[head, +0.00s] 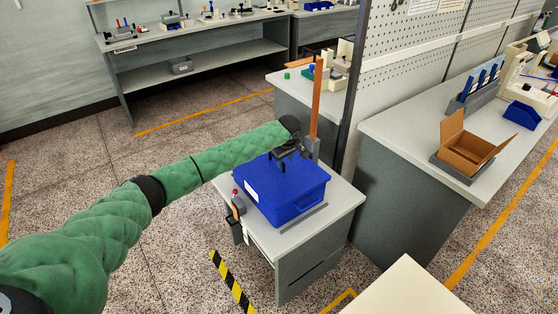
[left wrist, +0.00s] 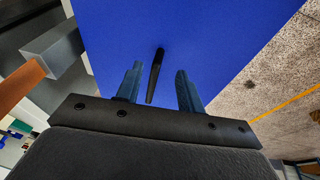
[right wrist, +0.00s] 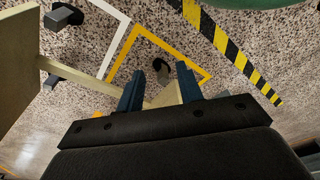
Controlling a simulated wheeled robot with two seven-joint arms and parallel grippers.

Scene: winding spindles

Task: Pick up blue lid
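The blue lid (head: 302,178) lies on top of a blue bin (head: 290,208) with a white label, on a small grey cabinet. In the left wrist view the lid (left wrist: 215,35) fills the upper middle, and a slim black handle (left wrist: 155,75) stands out from it. My left gripper (head: 284,156) is over the lid. In the left wrist view it (left wrist: 158,72) is open, with the handle showing between its fingers; I cannot tell whether they touch it. My right gripper (right wrist: 160,68) is open and empty, away from the bin, and outside the head view.
An orange upright post (head: 315,100) stands right behind the bin. The grey cabinet top (head: 340,203) has a little bare room at the right. A bench (head: 400,135) with an open cardboard box (head: 468,145) stands to the right.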

